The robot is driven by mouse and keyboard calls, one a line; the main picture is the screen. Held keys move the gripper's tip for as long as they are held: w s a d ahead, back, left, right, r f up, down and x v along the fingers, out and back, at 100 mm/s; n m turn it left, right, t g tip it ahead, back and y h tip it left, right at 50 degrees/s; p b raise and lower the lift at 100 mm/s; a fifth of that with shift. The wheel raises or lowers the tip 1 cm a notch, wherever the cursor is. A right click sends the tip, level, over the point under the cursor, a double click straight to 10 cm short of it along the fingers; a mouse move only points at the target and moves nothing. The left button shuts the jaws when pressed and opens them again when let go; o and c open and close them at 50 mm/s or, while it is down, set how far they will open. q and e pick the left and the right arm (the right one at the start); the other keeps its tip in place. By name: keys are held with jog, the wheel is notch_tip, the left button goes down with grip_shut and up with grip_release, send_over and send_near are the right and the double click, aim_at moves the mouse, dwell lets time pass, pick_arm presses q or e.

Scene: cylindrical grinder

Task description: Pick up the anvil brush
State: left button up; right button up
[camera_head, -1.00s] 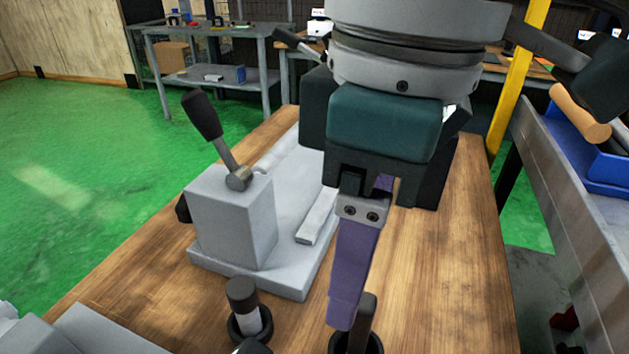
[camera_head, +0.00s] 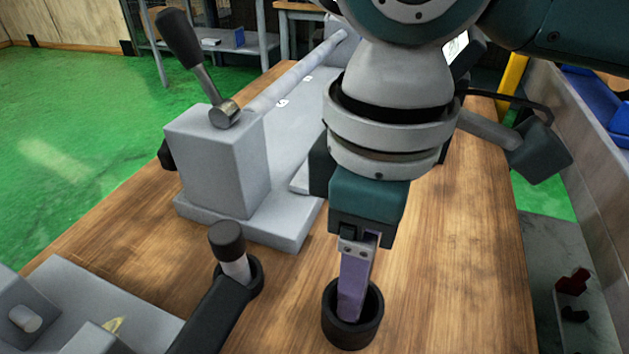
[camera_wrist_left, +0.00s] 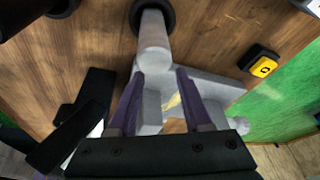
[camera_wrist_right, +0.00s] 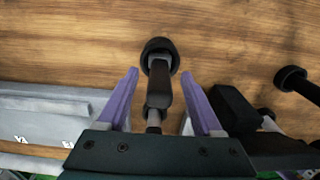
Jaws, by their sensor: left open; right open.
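A dark upright tool (camera_wrist_right: 158,88), which I take to be the anvil brush, stands in a round black cup (camera_head: 352,332) on the wooden table. My right gripper (camera_head: 355,300) points down over this cup. In the right wrist view its purple fingers (camera_wrist_right: 158,98) are open, one on each side of the tool. In the head view the fingers hide the tool, and I cannot tell whether they touch it. My left gripper (camera_wrist_left: 158,90) is open in its wrist view, above a grey fixture, and is not clearly visible in the head view.
A grey machine block with a lever (camera_head: 215,165) stands left of the cup. A black-topped post (camera_head: 227,240) stands nearer, left of the cup. A grey fixture (camera_head: 60,315) fills the lower left. A yellow button box (camera_wrist_left: 262,65) shows in the left wrist view. Bare table lies right of the cup.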

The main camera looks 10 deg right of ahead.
jog(key=shift+f, duration=0.15)
grip_shut()
dwell(0.4)
